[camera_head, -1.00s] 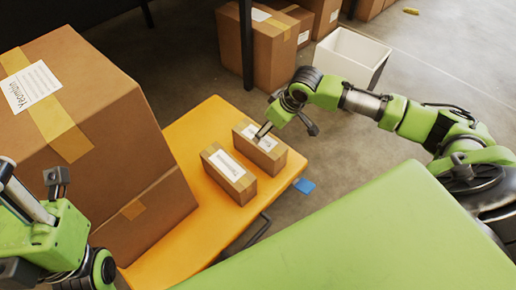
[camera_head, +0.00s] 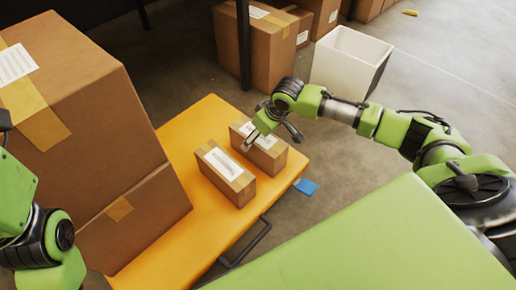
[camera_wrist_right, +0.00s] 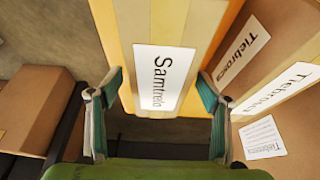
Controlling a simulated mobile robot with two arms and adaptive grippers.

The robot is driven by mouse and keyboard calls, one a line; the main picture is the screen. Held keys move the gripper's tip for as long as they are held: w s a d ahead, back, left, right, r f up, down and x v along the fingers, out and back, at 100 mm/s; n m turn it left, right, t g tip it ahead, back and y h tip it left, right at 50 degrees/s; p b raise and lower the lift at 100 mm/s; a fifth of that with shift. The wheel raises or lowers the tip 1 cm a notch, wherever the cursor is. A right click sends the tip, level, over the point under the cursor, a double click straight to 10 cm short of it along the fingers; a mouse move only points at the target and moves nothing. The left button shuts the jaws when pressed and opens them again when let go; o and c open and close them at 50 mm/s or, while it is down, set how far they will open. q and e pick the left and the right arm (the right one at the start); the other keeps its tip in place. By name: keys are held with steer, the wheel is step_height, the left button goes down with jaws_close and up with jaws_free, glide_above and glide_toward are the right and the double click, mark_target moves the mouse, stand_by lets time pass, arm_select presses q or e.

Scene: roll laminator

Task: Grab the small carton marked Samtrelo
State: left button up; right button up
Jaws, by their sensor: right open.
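The small carton marked Samtrelo (camera_wrist_right: 195,25) shows in the right wrist view, with its white label facing the camera. In the head view, two small cartons with white labels stand side by side on an orange platform. My right gripper (camera_head: 270,137) is over the farther carton (camera_head: 272,158); the nearer carton (camera_head: 238,188) stands just left of it. The head view's labels are too small to read. In the right wrist view my right gripper (camera_wrist_right: 158,95) is open, its fingers either side of the Samtrelo label. Only part of my left arm shows, at the left edge.
A white bin (camera_head: 338,68) and more boxes (camera_head: 262,55) stand behind. A green surface (camera_head: 390,240) fills the front right.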

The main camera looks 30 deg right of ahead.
steer(key=c, duration=1.9)
steer(key=shift+r, duration=0.1)
jaws_close()
steer(key=shift+r, duration=0.15)
